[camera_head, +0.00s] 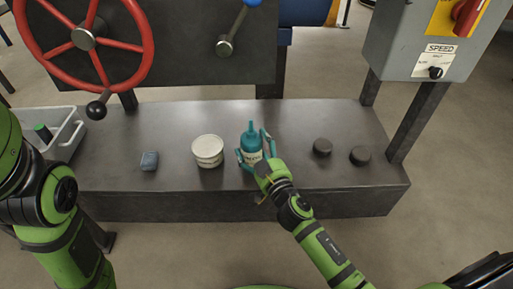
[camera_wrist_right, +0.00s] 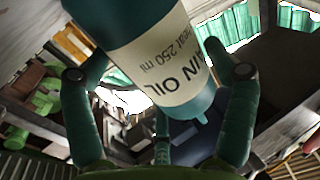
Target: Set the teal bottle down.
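The teal bottle (camera_head: 251,141) has a narrow spout and a pale label. It is upright over the middle of the dark bench (camera_head: 281,118), and I cannot tell whether its base touches the top. My right gripper (camera_head: 254,146) reaches it from the front right, a finger on each side. In the right wrist view the bottle (camera_wrist_right: 160,55) fills the space between the fingers, its label reading "oil", and the fingertips appear to press its sides. The right gripper is shut on it. My left arm is at the left edge; its gripper is not in view.
Two dark discs (camera_head: 322,147) (camera_head: 360,155) lie to the right. A grey bin (camera_head: 70,135) is at the left end. A red handwheel (camera_head: 85,38) rises behind.

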